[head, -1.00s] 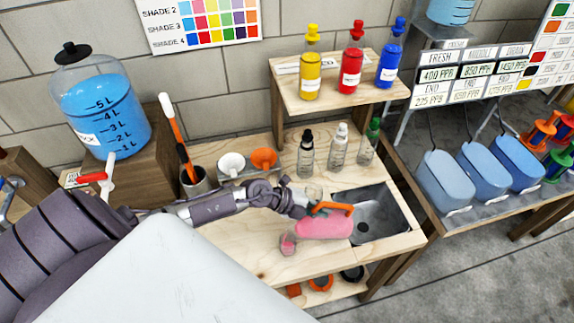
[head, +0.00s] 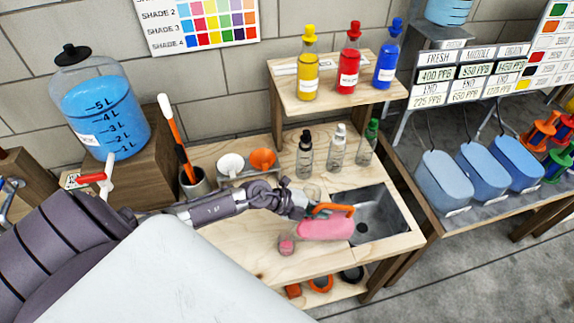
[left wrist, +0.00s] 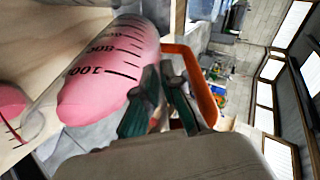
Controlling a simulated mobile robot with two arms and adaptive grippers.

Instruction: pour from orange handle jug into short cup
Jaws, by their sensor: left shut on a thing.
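The jug (head: 326,229) is clear with pink liquid in it and an orange handle (head: 333,208). It is tipped well over, its mouth towards the left, above the worktop. My left gripper (head: 308,211) is shut on the orange handle; in the left wrist view its dark fingers (left wrist: 165,98) are at the handle, beside the jug's marked wall (left wrist: 105,75). The short cup (head: 287,245) stands on the worktop just left of the jug and holds pink liquid; pink also shows at the left edge of the left wrist view (left wrist: 12,103). No stream is visible between them. My right gripper is not in view.
A grey sink (head: 378,214) lies right of the jug. Small dropper bottles (head: 305,155) stand behind, below a shelf (head: 325,88) with yellow, red and blue bottles. A white cup (head: 231,164) and an orange cup (head: 263,159) sit at the back left.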

